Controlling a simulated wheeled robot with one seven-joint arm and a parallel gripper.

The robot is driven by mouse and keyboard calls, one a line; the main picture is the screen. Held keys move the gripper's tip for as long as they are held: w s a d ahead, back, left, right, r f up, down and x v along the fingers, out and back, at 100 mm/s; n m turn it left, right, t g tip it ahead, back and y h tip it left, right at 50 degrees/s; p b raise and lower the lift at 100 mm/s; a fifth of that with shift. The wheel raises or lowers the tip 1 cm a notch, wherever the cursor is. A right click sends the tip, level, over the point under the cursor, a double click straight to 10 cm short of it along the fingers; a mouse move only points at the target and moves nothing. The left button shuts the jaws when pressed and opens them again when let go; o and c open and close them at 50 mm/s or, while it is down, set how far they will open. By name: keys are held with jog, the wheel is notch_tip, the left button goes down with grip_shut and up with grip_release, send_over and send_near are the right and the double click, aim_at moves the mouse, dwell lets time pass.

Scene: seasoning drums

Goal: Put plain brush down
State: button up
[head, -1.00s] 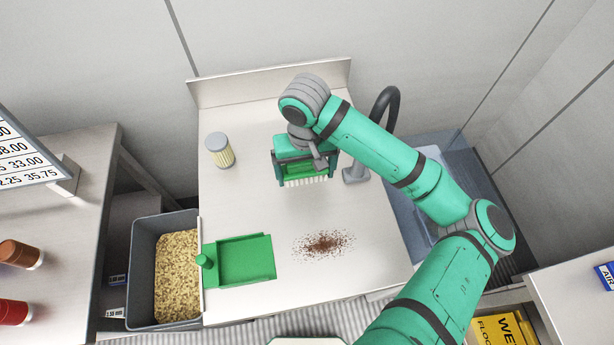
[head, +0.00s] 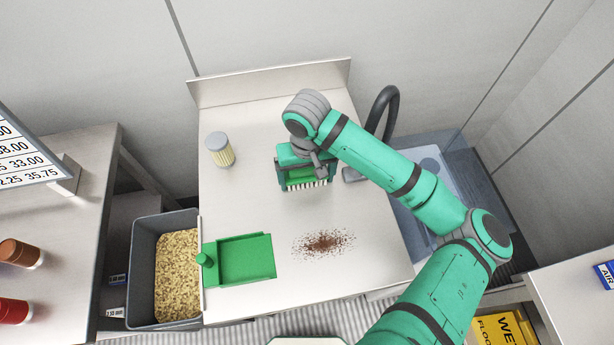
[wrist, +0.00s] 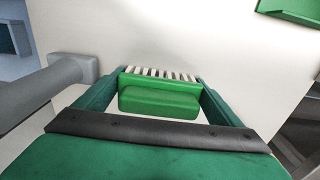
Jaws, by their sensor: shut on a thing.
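The plain brush (head: 307,181) is a green block with pale bristles. In the head view it is under my gripper (head: 303,176), near the back middle of the steel table (head: 350,220), bristles toward the front of the table. In the wrist view the green brush (wrist: 158,100) sits between the two fingers of my gripper (wrist: 160,92), which is shut on it. Its bristles show beyond the block. Whether the brush touches the table I cannot tell.
A green dustpan (head: 245,258) lies at the table's front left, beside a grey bin (head: 143,270) of yellowish granules. A reddish-brown powder spill (head: 324,242) is at the front middle. A lidded jar (head: 221,155) stands at the left back. A dark tap (head: 390,98) is at right.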

jog(key=o, duration=0.9)
jog(key=shift+s+f, duration=0.15)
jog(key=shift+f, duration=0.5)
jog(key=shift+r, duration=0.4)
jog(key=r, duration=1.1)
jog(key=shift+w+r, duration=0.2)
jog(key=shift+r, duration=0.65)
jog(key=shift+s+a, duration=0.1)
